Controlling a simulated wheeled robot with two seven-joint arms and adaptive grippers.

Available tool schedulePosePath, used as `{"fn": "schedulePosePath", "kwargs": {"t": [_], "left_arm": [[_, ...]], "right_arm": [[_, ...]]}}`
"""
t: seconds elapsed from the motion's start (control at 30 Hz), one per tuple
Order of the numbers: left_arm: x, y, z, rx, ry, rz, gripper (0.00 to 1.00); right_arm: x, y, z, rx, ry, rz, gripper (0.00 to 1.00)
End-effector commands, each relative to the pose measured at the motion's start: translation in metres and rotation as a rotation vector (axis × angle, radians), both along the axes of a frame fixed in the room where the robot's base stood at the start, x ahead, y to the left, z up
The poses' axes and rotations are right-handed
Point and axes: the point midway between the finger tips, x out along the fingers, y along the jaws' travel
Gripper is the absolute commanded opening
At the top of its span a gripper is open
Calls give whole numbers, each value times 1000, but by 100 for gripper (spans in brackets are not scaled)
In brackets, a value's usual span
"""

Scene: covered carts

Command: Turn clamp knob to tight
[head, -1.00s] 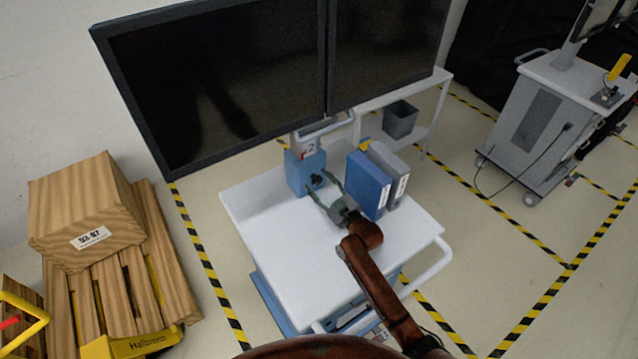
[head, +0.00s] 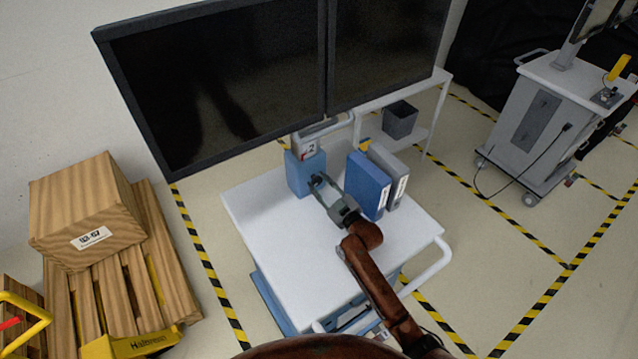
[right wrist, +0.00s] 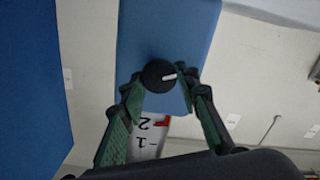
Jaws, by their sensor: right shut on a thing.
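The blue clamp block (head: 303,176) stands upright at the back of the white cart top (head: 268,237), below the monitors. Its round black knob (right wrist: 156,74) shows in the right wrist view, with a white pointer mark directed to the right of the picture. My right gripper (head: 318,181) is at the block's front face, shut on the knob, with one green-padded finger on each side of it. In the head view the fingers mostly hide the knob. A white label (right wrist: 148,138) with 1, 2 and a red mark shows upside down in the right wrist view. My left gripper is not in view.
A blue binder (head: 367,184) and a grey binder (head: 395,170) stand close to the right of my gripper. Two dark monitors (head: 215,85) overhang the cart's back. The cart top's left and front are clear. A wooden crate (head: 85,205) stands at left.

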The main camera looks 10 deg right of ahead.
Motion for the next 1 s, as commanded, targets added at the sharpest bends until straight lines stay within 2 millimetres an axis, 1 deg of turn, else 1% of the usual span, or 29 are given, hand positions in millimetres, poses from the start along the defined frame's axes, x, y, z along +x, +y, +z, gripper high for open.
{"fn": "schedulePosePath", "kwargs": {"t": [0.17,0.5,1.0], "left_arm": [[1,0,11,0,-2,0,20],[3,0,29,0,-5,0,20],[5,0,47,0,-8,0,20]], "right_arm": [[0,0,2,114,48,0,5],[1,-1,2,409,169,0,5],[1,-3,2,850,348,0,5]]}}
